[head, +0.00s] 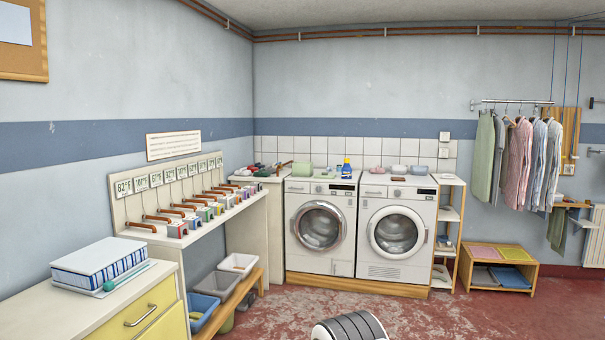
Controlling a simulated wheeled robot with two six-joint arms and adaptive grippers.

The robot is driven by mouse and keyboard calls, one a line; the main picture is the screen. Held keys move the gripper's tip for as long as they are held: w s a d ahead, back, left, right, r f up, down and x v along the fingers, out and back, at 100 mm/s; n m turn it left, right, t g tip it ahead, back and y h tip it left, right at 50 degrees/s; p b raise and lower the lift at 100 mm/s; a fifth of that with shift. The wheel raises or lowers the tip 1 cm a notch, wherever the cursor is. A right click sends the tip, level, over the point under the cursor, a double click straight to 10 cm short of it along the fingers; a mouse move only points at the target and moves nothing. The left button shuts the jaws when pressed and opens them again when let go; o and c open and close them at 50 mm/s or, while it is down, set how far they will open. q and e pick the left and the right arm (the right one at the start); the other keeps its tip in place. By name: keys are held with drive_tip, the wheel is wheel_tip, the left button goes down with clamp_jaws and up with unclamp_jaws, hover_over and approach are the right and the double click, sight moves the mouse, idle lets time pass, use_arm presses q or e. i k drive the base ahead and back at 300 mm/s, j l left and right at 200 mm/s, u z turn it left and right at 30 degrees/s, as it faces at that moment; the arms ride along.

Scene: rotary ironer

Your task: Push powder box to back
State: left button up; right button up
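Several small white boxes with coloured fronts (178,229) stand in a row on a narrow cream counter (222,224) along the left wall. They stand below a board with numbered tags (124,187), and brown handles lie beside them. I cannot tell whether one of these is the powder box. Neither of my grippers is in view.
Two white washing machines (320,230) (396,236) stand on a wooden plinth at the back, with a blue bottle (346,170) on top. Bins (203,308) sit on a low bench under the counter. The red floor (460,313) is largely open.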

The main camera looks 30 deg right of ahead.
sight(300, 169)
drive_tip(key=i+l+z, duration=0.6)
drive_tip(key=i, duration=0.35)
drive_tip(key=i+l+z, duration=0.25)
drive_tip(key=i, duration=0.3)
drive_tip(key=i+z, duration=0.3)
drive_tip(key=i, duration=1.55)
drive_tip(key=i+l+u, duration=0.1)
drive_tip(key=i, duration=1.3)
